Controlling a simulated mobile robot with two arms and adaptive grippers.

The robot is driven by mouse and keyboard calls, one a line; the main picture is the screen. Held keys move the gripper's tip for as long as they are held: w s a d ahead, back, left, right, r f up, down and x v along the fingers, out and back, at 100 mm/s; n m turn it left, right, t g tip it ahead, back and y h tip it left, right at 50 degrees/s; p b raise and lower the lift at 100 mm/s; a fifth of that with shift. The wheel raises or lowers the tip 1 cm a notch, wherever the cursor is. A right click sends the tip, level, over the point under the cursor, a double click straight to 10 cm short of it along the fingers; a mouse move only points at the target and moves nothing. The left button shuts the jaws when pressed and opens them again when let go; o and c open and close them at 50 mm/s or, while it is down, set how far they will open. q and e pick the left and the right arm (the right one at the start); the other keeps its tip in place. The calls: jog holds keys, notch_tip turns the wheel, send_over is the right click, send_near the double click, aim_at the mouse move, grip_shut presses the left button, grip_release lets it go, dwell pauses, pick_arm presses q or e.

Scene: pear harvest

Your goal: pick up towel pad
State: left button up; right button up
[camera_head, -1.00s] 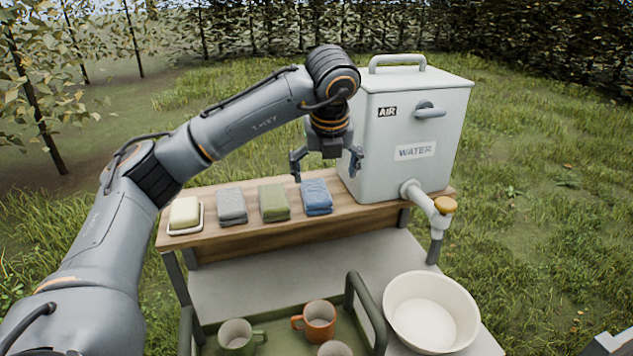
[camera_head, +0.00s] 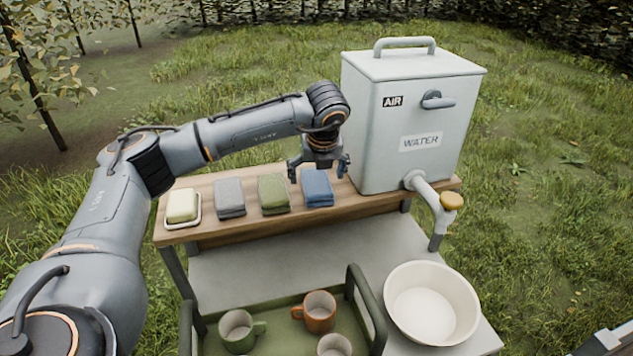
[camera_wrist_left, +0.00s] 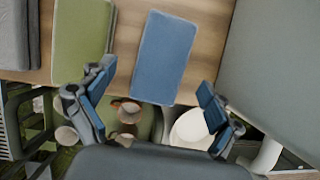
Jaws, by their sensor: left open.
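Three folded towel pads lie in a row on the wooden shelf: a grey one (camera_head: 229,197), a green one (camera_head: 273,194) and a blue one (camera_head: 317,188). My left gripper (camera_head: 319,172) is open and empty just above the blue pad, its fingers pointing down. In the left wrist view the blue pad (camera_wrist_left: 163,57) lies ahead of and between the open fingers (camera_wrist_left: 150,112), not touching them. The green pad (camera_wrist_left: 80,45) is beside it to the left. At the lower right of the head view a grey piece shows, but my right gripper cannot be made out.
A water tank (camera_head: 412,125) with a spout stands right of the blue pad. A soap dish (camera_head: 182,222) with yellow soap sits at the shelf's left end. Below are a green tray (camera_head: 275,325) with mugs and a white basin (camera_head: 432,304).

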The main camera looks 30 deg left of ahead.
aim_at(317, 182)
pick_arm(q)
jog(key=p+x, duration=0.1)
jog(key=x, duration=0.2)
jog(key=shift+w+p, duration=0.1)
jog(key=shift+p, duration=0.2)
jog(key=shift+w+a+f, duration=0.15)
jog(key=shift+f, duration=0.15)
jog(key=c, duration=1.2)
jog(key=shift+c, duration=0.2)
pick_arm(e)
jog(key=shift+s+r, duration=0.25)
jog(key=shift+r, duration=0.35)
jog(key=shift+s+r, duration=0.2)
jog(key=shift+r, duration=0.35)
jog(key=shift+f, duration=0.1)
